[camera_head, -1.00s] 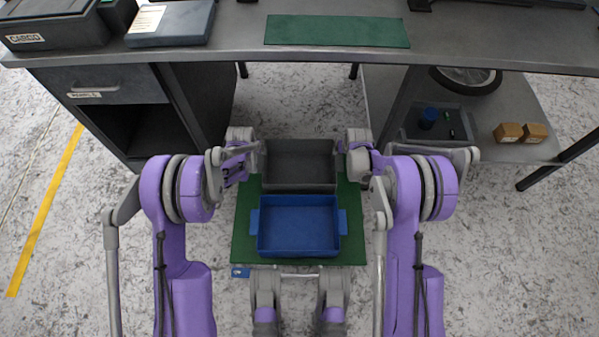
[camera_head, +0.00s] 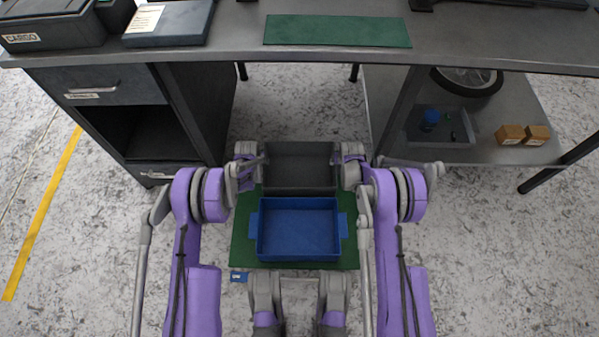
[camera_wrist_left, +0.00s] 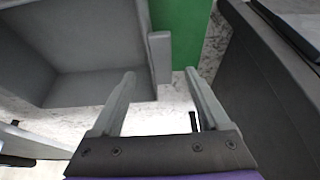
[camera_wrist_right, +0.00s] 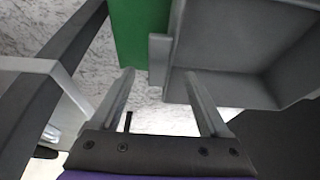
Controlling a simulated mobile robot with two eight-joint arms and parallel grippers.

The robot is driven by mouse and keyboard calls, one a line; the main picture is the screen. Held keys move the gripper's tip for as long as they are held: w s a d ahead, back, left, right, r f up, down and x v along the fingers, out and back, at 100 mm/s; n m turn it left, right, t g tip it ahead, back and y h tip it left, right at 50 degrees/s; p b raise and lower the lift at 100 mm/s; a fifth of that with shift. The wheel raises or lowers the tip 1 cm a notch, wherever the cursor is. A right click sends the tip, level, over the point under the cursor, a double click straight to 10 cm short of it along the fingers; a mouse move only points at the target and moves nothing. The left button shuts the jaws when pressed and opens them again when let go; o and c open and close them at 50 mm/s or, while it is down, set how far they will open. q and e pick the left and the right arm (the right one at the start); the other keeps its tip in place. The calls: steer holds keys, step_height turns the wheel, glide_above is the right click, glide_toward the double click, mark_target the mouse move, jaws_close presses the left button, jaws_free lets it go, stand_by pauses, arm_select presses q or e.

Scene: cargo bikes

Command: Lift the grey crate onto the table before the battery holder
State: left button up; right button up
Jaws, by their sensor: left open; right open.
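The grey crate (camera_head: 300,188) is behind a blue crate (camera_head: 299,252) in the head view, empty and upright. Whether it touches what is below cannot be told. My left gripper (camera_head: 260,162) is at its left end and my right gripper (camera_head: 340,162) at its right end. In the left wrist view, the crate's end tab (camera_wrist_left: 160,58) lines up with the gap between the open fingers. The right wrist view shows the other tab (camera_wrist_right: 159,60) likewise. Neither gripper is shut on it. The table (camera_head: 235,40) stands beyond; I cannot identify the battery holder.
A green mat (camera_head: 243,240) lies under the blue crate. A green strip (camera_head: 335,31) on the tabletop is clear. A drawer cabinet (camera_head: 110,85) stands left under the table. A low shelf (camera_head: 470,155) at right holds a tray and small boxes (camera_head: 510,134).

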arm_select(q)
steer(key=shift+x, duration=3.1)
arm_select(e)
steer(key=shift+x, duration=3.15)
arm_select(q)
jaws_close()
arm_select(e)
jaws_close()
steer(key=shift+r, duration=0.1)
